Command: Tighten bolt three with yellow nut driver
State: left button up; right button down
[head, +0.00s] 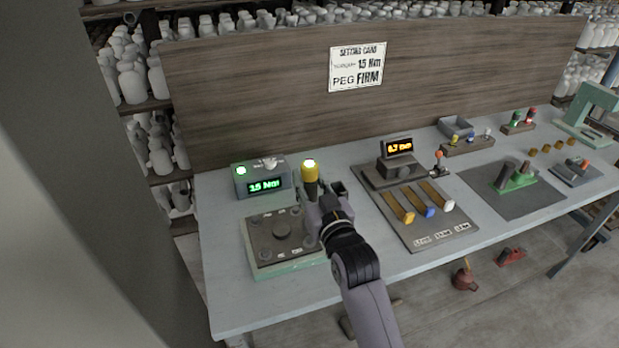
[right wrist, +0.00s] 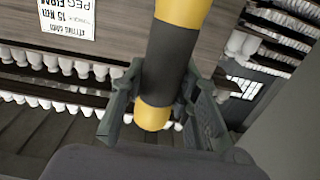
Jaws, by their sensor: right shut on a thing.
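The yellow nut driver (head: 310,172), yellow with a dark grip band, stands roughly upright in my right gripper (head: 314,200). In the right wrist view the fingers close on its dark band (right wrist: 168,72). The gripper is over the right edge of a bolt plate (head: 262,238), a dark square with a round hub and several bolts near its corners. The bolt numbers are too small to read, so I cannot tell which is bolt three. The driver's lower tip is hidden behind my gripper, so contact with a bolt cannot be seen. My left gripper is out of view.
A control box (head: 252,181) shows a green light and 15 Nm. A setting card (head: 357,67) hangs on the back panel. Right of my arm, a tester (head: 398,152) reads orange digits beside several coloured-tip handles. Bare table (head: 235,300) lies in front.

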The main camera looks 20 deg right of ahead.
aim_at(312, 200)
jog(key=shift+f+b, duration=0.7)
jog(key=shift+f, duration=1.15)
jog(key=shift+p, duration=0.5)
jog(key=shift+s+f+b, duration=0.1)
jog(key=shift+f+b, duration=0.45)
jog(key=shift+f, duration=0.45)
dwell(0.6)
jog(key=shift+f, duration=0.35)
dwell(0.7)
jog(key=shift+f+p, duration=0.1)
jog(key=shift+p, duration=0.5)
dwell(2.4)
